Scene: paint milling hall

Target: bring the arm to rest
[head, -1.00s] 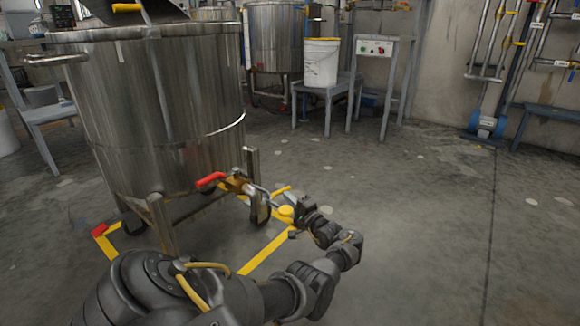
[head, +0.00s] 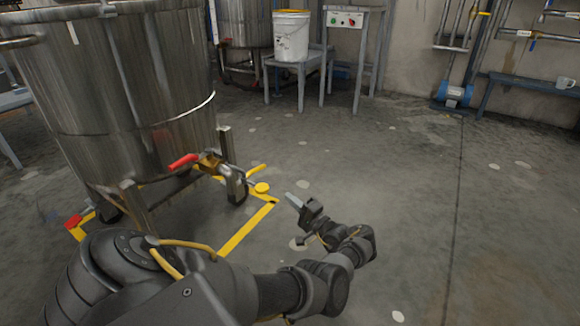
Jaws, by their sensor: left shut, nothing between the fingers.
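My left arm reaches in from the bottom left across the lower middle of the head view. My left gripper (head: 298,204) is shut and empty, held over bare floor to the right of the steel tank (head: 130,95). It is apart from the tank's outlet valve with the red handle (head: 184,161). My right gripper is not in view.
The wheeled tank stands at the left, with yellow floor marking (head: 245,229) around its base. A white bucket (head: 291,38) stands on a grey stand at the back, beside a control box (head: 344,19). Pipes and a blue pump (head: 453,95) line the right wall. The floor at right is clear.

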